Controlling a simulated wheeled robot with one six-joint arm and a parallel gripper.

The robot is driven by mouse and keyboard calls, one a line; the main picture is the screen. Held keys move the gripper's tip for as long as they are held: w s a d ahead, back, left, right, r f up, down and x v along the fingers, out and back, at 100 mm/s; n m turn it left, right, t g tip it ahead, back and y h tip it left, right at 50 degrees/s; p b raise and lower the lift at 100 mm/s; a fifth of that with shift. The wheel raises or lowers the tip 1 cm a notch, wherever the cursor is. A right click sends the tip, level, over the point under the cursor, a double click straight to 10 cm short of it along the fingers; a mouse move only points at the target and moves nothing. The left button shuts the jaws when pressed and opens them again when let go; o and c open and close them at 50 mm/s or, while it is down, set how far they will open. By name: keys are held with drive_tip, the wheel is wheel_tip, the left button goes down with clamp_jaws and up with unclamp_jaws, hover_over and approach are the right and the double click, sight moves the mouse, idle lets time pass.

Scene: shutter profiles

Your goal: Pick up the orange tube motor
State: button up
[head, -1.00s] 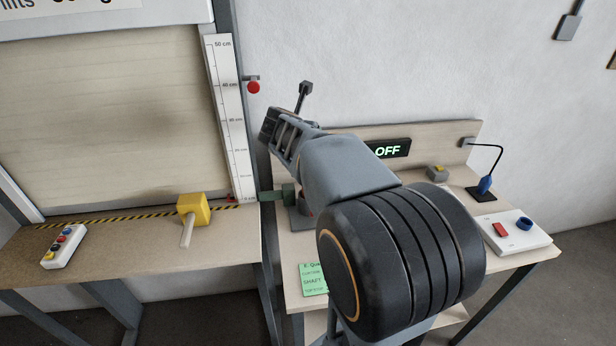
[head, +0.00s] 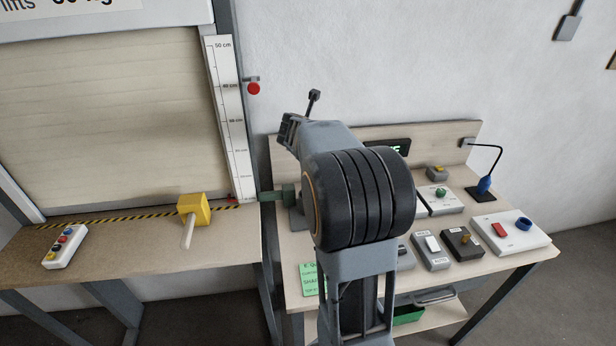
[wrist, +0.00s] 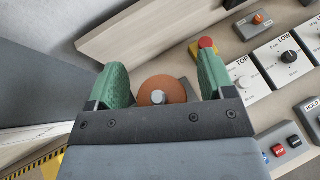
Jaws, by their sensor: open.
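In the wrist view the orange tube motor (wrist: 163,83) shows as a round orange end face with a grey shaft stub at its middle. My gripper (wrist: 160,64) has two green fingers spread apart, one on each side of the orange face. Gaps show between the face and both fingers, so it is not gripped. The face's lower edge is cut off by the dark gripper bar, and the motor's length is hidden.
On the workbench right of my arm stand several control boxes, including a white one with a red switch (head: 500,230) and a blue lamp-like item (head: 484,185). In the wrist view a red button (wrist: 206,42) is behind the right finger. A yellow mallet-like block (head: 194,209) lies on the left bench.

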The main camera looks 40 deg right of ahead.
clamp_jaws()
idle(0.7)
drive_tip(key=shift+r, duration=0.3)
